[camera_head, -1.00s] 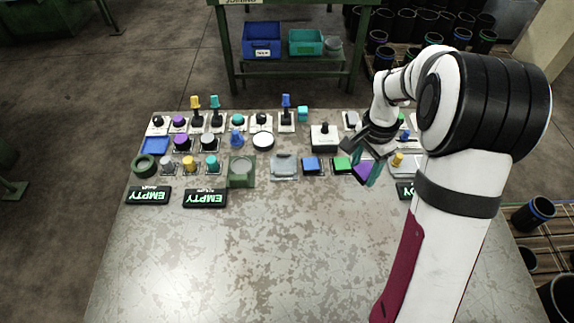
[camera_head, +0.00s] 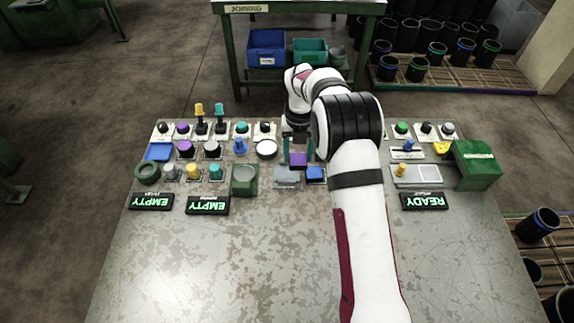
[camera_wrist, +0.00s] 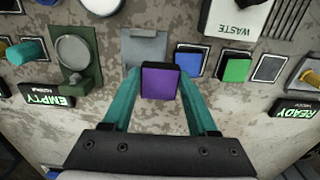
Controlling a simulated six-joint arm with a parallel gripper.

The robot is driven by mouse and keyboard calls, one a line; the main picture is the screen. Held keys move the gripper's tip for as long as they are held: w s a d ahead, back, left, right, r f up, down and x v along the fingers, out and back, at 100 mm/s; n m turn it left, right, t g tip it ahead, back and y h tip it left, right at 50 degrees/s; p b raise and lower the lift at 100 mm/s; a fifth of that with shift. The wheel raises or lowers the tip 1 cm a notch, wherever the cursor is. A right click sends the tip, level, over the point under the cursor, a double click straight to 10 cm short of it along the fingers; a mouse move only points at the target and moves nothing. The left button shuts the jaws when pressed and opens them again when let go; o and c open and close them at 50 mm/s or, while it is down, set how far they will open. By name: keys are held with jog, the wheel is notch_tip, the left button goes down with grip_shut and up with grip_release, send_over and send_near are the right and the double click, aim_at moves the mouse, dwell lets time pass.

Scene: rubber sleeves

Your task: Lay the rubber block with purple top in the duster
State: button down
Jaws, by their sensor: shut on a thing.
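The rubber block with the purple top (camera_head: 298,160) has dark sides and is held up in my gripper (camera_head: 298,152). In the wrist view the purple block (camera_wrist: 160,84) sits between the two teal fingertips (camera_wrist: 160,92), which close on its sides. It is in front of a grey metal tray-like fixture (camera_wrist: 143,46) and partly hides it; the head view shows this grey fixture (camera_head: 287,180) just below the block. No label marks the duster, so I cannot tell for certain which fixture it is.
A blue-topped block (camera_wrist: 189,61) and a green-topped block (camera_wrist: 235,66) stand right of the grey fixture, beside an empty dark square (camera_wrist: 269,68). A green fixture with a round dish (camera_head: 244,180) stands left. A WASTE box (camera_wrist: 234,20) is behind. The front table is clear.

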aim_at(287, 172)
jog(key=a+f, duration=0.1)
jog(key=w+a, duration=0.1)
jog(key=shift+a+f, duration=0.35)
jog(key=shift+f, duration=2.25)
jog(key=shift+c, duration=0.9)
grip_release()
